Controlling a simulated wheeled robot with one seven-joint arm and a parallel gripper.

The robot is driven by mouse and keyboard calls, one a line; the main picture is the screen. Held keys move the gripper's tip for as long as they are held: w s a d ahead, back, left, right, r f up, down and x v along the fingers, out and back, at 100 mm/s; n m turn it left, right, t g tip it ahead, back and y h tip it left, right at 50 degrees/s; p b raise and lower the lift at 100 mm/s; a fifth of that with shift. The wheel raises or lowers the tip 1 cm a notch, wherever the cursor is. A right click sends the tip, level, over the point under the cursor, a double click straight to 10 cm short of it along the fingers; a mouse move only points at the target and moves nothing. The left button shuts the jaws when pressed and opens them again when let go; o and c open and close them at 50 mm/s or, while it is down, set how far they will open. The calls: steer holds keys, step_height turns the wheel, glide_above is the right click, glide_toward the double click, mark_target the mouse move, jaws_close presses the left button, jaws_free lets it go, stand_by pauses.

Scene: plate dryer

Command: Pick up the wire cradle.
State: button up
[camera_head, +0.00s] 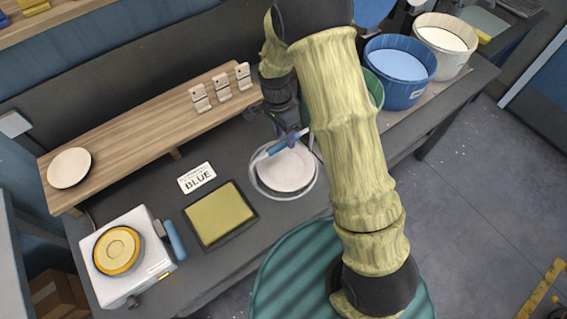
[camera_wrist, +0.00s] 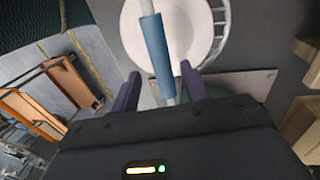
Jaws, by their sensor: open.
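The wire cradle (camera_head: 285,197) is a pale ring with a blue handle (camera_head: 284,143), and it sits on the dark bench. A white plate (camera_head: 285,170) lies inside it. In the wrist view the blue handle (camera_wrist: 155,45) runs between the two purple fingers, the plate (camera_wrist: 188,35) is beyond it, and part of the cradle's rim (camera_wrist: 221,38) shows on the right. My gripper (camera_head: 290,134) is over the handle with a finger on each side. It is open (camera_wrist: 159,72). I cannot tell whether either finger touches the handle.
A "BLUE" card (camera_head: 197,177), a yellow pad (camera_head: 220,214) and a white device with a yellow disc (camera_head: 124,254) stand to the left. A wooden shelf (camera_head: 140,130) runs behind. Blue (camera_head: 400,72) and white (camera_head: 445,45) tubs are at the right.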

mark_target(284, 141)
steer(key=f, duration=0.1)
steer(key=f+p, duration=0.1)
steer(key=f, duration=0.1)
steer(key=shift+s+f, duration=0.25)
steer(key=shift+f, duration=0.1)
steer(key=shift+f, duration=0.25)
stand_by(0.6)
steer(key=shift+w, duration=0.1)
jaws_close()
steer(key=shift+r, duration=0.15)
steer(key=shift+r+b, duration=1.35)
steer(key=shift+r, duration=3.8)
steer(key=shift+d, duration=0.1)
